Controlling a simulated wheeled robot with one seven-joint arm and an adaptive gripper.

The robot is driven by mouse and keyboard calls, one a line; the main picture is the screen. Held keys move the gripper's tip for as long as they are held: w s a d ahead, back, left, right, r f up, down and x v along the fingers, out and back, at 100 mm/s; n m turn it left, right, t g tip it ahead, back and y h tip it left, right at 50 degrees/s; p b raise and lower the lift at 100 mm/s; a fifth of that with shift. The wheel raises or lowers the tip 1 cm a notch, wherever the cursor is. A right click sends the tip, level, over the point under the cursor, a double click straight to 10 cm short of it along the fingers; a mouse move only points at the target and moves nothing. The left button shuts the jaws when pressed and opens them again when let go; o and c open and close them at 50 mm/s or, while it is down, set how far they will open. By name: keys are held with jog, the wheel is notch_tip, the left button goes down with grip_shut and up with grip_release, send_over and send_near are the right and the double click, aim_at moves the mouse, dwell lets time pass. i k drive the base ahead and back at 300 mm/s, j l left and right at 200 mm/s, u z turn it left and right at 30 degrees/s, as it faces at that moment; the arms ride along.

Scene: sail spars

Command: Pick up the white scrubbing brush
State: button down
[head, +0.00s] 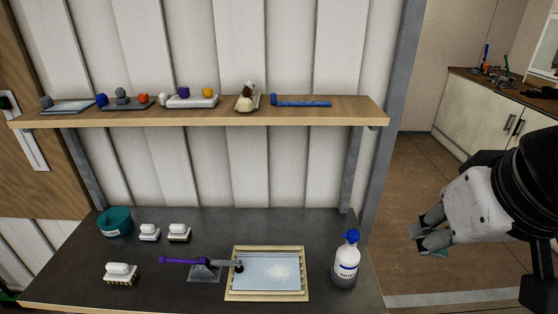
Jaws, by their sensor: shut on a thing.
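Several white scrubbing brushes stand on the dark worktop at the left. One brush (121,272) is near the front edge, and two more, a left one (149,232) and a right one (179,232), stand side by side farther back. I cannot tell which of them the task means. My gripper (418,238) is at the far right, beyond the worktop's right end and well away from these brushes. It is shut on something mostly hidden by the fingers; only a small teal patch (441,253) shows.
The worktop (70,285) also holds a teal pot (115,222), a purple-handled tool (185,261), a framed tray (233,292) and a blue-capped bottle (346,262). A wooden shelf (210,117) with small items hangs above. A grey post (380,150) stands between worktop and gripper.

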aim_at(121, 273)
jog(key=u, duration=1.55)
